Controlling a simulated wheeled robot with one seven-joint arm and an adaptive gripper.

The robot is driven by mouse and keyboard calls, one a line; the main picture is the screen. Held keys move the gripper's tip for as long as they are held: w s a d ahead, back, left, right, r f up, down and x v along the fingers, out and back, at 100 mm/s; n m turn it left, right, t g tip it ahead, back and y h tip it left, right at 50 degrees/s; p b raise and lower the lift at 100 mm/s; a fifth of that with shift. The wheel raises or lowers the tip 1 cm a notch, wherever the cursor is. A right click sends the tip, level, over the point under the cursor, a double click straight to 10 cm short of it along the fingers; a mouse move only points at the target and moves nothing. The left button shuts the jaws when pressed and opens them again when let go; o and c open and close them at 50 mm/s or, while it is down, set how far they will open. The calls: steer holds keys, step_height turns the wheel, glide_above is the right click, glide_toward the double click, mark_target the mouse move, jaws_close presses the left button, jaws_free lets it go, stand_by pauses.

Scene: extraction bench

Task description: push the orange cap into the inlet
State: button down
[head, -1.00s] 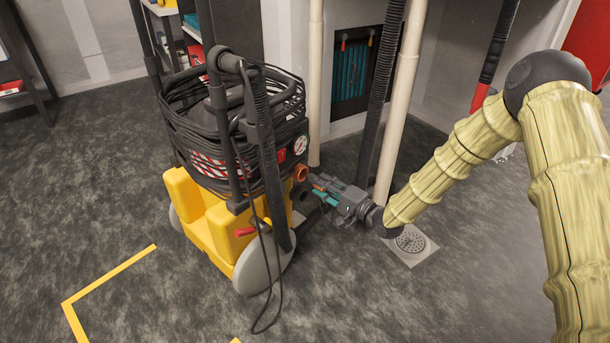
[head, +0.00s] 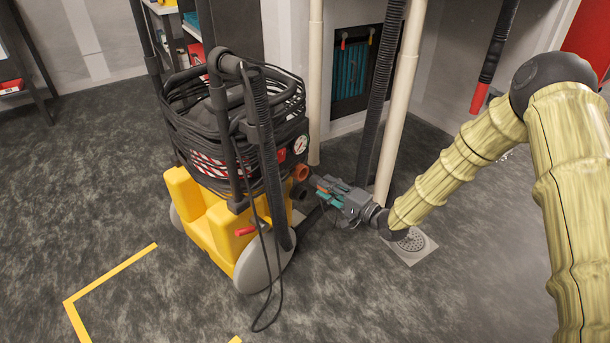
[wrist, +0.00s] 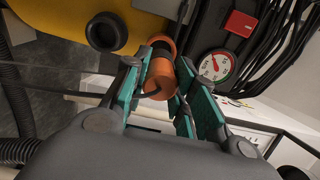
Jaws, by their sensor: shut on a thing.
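The orange cap (wrist: 158,80) is between the green-padded fingers of my gripper (wrist: 157,95), which is shut on it in the wrist view. An orange-rimmed inlet (wrist: 162,42) lies just beyond the cap, roughly in line with it, with a dark section between them. I cannot tell whether the cap touches the inlet. In the head view the inlet (head: 302,173) shows on the right side of the yellow and black machine (head: 212,215). My gripper (head: 318,184) reaches it from the right; its fingers largely hide the cap there.
A black round port (wrist: 106,32) sits beside the inlet, and a pressure gauge (wrist: 215,65) on its other side. A hose (head: 268,160) and coiled cable (head: 190,100) hang on the machine. Beige pipes (head: 400,100) stand behind my gripper. The floor at front right is clear.

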steer(key=shift+f, duration=0.1)
step_height(320, 180, down, 9)
steer(key=b, duration=0.3)
steer(key=shift+w+a+f+b, duration=0.15)
steer(key=shift+a+b, duration=0.1)
steer(key=shift+b, duration=0.05)
stand_by(1.2)
steer(key=shift+p, duration=0.55)
stand_by(1.6)
steer(key=shift+b+x, duration=0.45)
steer(key=shift+x, duration=2.45)
stand_by(0.6)
